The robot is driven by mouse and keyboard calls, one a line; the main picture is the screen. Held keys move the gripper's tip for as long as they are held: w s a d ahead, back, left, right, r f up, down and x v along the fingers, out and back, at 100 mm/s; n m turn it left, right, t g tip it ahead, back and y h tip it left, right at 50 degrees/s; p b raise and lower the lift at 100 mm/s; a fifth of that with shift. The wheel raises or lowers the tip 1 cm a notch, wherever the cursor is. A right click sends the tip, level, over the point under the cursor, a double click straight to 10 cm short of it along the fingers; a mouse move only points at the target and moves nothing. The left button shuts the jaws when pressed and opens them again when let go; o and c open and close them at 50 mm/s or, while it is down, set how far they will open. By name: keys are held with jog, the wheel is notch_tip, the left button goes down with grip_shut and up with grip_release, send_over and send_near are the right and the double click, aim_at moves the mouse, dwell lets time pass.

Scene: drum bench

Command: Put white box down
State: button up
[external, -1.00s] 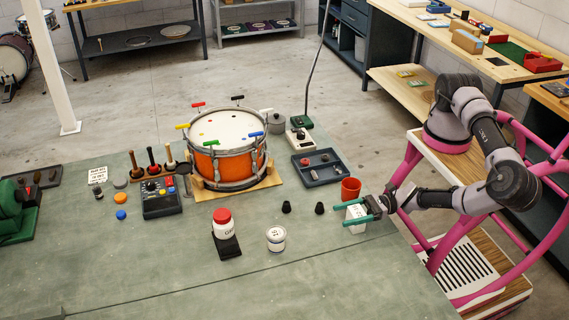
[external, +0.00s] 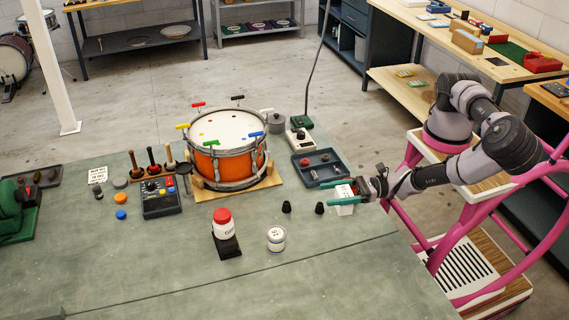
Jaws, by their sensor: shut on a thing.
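The white box (external: 344,209) is at the right side of the green bench, near its right edge. My gripper (external: 338,193), with teal fingers, is shut on the white box and reaches in from the right. Part of the box shows below the lower finger and between the fingers. I cannot tell whether its bottom touches the bench.
A dark tray (external: 319,177) lies just behind. Two small black pieces (external: 319,208) stand to the left, with a white jar (external: 276,239) further left. The front of the bench (external: 330,275) is clear.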

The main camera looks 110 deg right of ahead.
jog(key=w+d+r+m+g+h, duration=0.1)
jog(key=w+d+m+g+h, duration=0.3)
jog(key=w+d, duration=0.65)
jog(key=w+d+m+g+h, duration=0.1)
jog(key=w+d+m+h, duration=0.2)
jog(key=w+d+h, duration=0.75)
jog(key=w+f+y, duration=0.1)
jog(key=f, duration=0.2)
jog(key=w+a+f+y, duration=0.1)
jog(key=f+y, duration=0.1)
jog(key=f, duration=0.1)
jog(key=w+a+f+y, duration=0.1)
jog(key=f, duration=0.2)
jog(key=shift+w+f, duration=0.15)
jog(key=shift+w, duration=0.1)
jog(key=o, duration=1.4)
jog(key=shift+f, duration=0.1)
